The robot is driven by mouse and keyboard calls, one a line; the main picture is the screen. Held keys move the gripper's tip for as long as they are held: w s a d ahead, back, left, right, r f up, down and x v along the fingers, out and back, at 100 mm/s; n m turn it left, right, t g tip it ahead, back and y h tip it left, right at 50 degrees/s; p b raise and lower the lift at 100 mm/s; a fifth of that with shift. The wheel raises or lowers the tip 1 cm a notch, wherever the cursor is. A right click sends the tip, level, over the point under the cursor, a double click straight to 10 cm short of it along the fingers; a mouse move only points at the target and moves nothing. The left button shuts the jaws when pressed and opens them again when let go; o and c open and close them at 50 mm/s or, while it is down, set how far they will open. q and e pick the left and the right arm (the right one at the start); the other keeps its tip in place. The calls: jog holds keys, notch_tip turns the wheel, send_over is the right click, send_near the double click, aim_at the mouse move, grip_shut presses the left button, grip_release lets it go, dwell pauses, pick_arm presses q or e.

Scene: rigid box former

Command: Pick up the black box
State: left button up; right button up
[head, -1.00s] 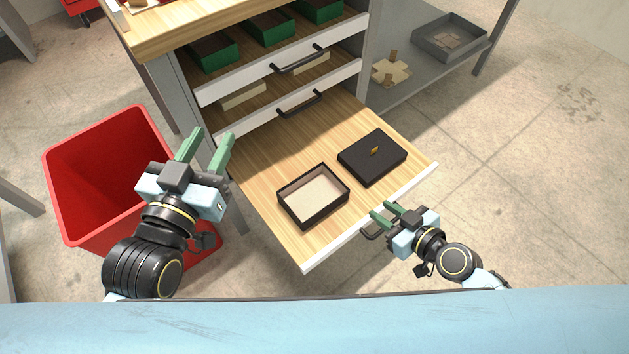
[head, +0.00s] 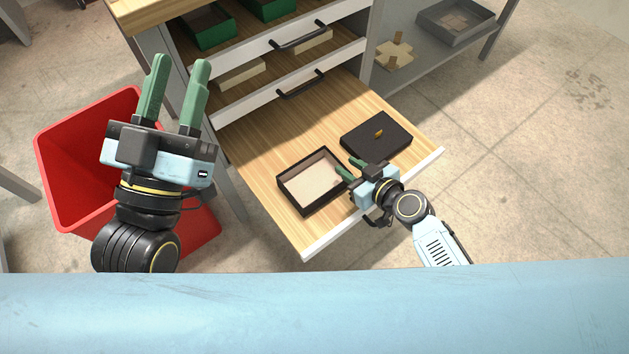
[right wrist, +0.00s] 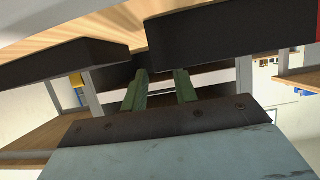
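The open black box (head: 283,192) with a beige inside sits upright on the pulled-out wooden drawer. A black lid (head: 376,137) with a small orange-brown tab lies right of it. My right gripper (head: 349,167) is at the box's right side, near the gap between box and lid. Its green fingers are apart in the right wrist view (right wrist: 160,90), with nothing seen held. Dark walls show there at upper left and upper right; whether a finger touches the box cannot be told. My left gripper (head: 177,75) is open and empty, above and left of the drawer.
A red bin (head: 62,160) stands on the floor left of the drawer. Upper drawers with black handles (head: 301,85) and green boxes (head: 208,28) rise behind. A grey tray (head: 455,22) sits on a shelf at upper right. The drawer's left rear is clear.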

jog(key=shift+b+x, duration=0.3)
jog(key=shift+x, duration=0.9)
grip_shut()
jog(key=shift+r, duration=0.1)
